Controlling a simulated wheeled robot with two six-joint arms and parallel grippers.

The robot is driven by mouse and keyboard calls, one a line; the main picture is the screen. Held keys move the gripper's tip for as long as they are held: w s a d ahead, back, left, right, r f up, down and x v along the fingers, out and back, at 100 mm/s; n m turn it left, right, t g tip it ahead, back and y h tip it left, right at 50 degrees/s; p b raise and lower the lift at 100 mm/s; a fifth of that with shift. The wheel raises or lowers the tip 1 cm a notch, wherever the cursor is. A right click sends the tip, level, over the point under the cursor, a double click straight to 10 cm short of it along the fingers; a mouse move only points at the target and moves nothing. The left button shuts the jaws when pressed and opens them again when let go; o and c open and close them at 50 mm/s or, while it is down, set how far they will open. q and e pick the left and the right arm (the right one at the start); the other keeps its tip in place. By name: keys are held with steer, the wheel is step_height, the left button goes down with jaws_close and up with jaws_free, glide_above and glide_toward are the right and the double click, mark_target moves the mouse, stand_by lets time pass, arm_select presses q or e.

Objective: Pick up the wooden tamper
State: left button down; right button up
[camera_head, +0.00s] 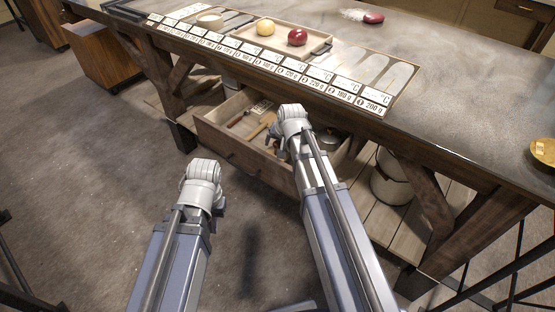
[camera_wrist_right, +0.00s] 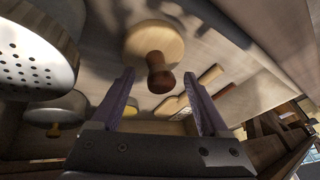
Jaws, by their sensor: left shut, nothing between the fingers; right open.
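The wooden tamper, a pale round disc with a darker brown knob handle (camera_wrist_right: 158,74), shows in the right wrist view beyond my right gripper (camera_wrist_right: 160,104). My right gripper is open and empty, and the handle appears between its two purple fingers, apart from both. In the head view my right arm's wrist hangs over the open drawer (camera_head: 222,147) and hides part of its contents. I cannot pick out the tamper there. My left gripper (camera_head: 218,207) is low at the left, in front of the drawer, shut and empty, mostly hidden behind its wrist.
In the right wrist view a perforated metal piece (camera_wrist_right: 35,62) is at the left and a dark round object (camera_wrist_right: 57,110) below it. Wooden-handled tools (camera_wrist_right: 210,75) lie at the right. The workbench (camera_head: 440,120) stands above the drawer; a pot (camera_head: 391,180) sits on its lower shelf.

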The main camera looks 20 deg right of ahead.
steer(key=shift+w+f, duration=0.2)
steer(key=shift+f, duration=0.25)
steer(key=shift+r, duration=0.1)
steer(key=shift+c, duration=0.2)
steer(key=shift+s, duration=0.1)
jaws_close()
